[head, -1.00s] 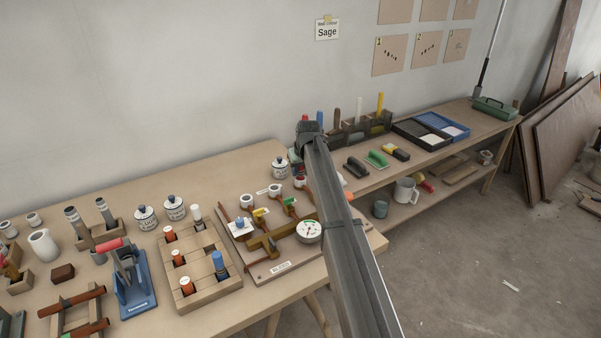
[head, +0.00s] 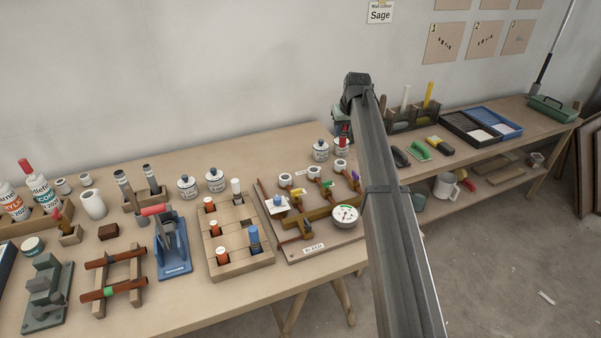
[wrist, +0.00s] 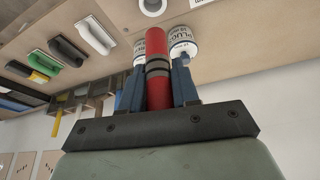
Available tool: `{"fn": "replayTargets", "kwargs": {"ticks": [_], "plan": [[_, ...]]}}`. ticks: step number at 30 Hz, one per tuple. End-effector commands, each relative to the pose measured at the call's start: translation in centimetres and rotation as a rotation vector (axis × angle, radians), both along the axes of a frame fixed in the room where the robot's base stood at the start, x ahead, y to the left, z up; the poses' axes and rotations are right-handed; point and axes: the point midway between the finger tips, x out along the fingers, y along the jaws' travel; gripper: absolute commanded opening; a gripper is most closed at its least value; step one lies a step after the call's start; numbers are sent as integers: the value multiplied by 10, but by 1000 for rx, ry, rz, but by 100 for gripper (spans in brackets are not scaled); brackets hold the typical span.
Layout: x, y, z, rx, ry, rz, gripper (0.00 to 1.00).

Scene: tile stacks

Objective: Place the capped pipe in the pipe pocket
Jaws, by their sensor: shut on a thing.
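My gripper (wrist: 157,78) is shut on a red cylinder (wrist: 156,44) with dark bands, which I take to be the capped pipe. In the head view the red cylinder (head: 345,131) shows below my gripper, upright in front of a white labelled jar (head: 342,148) at the bench's right end. I cannot tell its height above the bench, and its cap is not clear. A wooden rack (head: 218,268) holds several orange, blue and white capped cylinders. It has a dark empty pocket (head: 248,223); I cannot tell whether this is the pipe pocket.
The pipe board (head: 310,249) with a gauge (head: 345,215) lies right of the rack. A blue press (head: 173,252), a wooden stand with red-brown pipes (head: 110,292) and a grey-green vise (head: 46,300) stand to the left. A second bench (head: 470,150) holds trays and floats.

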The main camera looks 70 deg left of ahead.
Motion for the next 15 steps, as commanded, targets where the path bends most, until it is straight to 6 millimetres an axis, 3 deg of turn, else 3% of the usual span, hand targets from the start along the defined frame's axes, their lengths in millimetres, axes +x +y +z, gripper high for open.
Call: {"fn": "replayTargets", "kwargs": {"ticks": [4, 7, 15], "plan": [[-11, -2, 3, 0, 1, 1, 0], [-34, -6, 2, -1, 0, 2, 0], [-142, -30, -3, -5, 0, 5, 0]]}}
